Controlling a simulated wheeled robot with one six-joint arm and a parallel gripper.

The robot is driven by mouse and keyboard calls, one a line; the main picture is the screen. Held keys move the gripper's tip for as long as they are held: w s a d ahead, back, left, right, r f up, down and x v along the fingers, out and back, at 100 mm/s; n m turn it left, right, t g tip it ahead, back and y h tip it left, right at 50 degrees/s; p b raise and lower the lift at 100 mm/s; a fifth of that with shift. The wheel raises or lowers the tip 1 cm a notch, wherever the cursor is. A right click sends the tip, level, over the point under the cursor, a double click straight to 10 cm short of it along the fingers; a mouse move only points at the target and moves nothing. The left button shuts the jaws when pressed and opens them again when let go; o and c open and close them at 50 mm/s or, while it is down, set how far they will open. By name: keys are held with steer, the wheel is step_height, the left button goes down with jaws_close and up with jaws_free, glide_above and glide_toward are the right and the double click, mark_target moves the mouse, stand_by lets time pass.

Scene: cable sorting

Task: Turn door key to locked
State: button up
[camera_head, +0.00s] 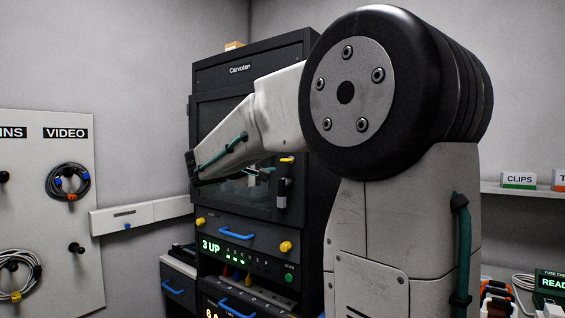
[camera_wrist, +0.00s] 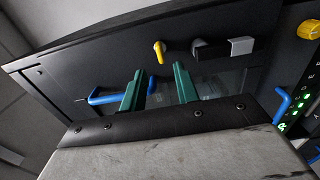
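The yellow door key (camera_head: 287,159) sits on the right side of the dark cabinet door, above a dark latch handle (camera_head: 282,192). In the wrist view the key (camera_wrist: 160,52) shows as a short bent yellow piece on the black door face. My gripper (camera_wrist: 159,68) has two green fingers, set apart with nothing between them. Their tips point at the door, and the key shows just beyond the gap. I cannot tell whether they touch the door. In the head view my arm hides much of the gripper. The latch handle (camera_wrist: 226,48) is right of the key in the wrist view.
The black cabinet (camera_head: 252,70) has a windowed door. Below it are yellow knobs (camera_head: 285,246), a blue handle (camera_head: 237,233) and a green-lit panel (camera_head: 228,248). A white cable board (camera_head: 45,225) stands at left. A shelf (camera_head: 522,192) is at right.

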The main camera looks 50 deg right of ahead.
mark_target(284, 160)
steer(key=d, duration=0.7)
steer(key=shift+w, duration=0.25)
jaws_close()
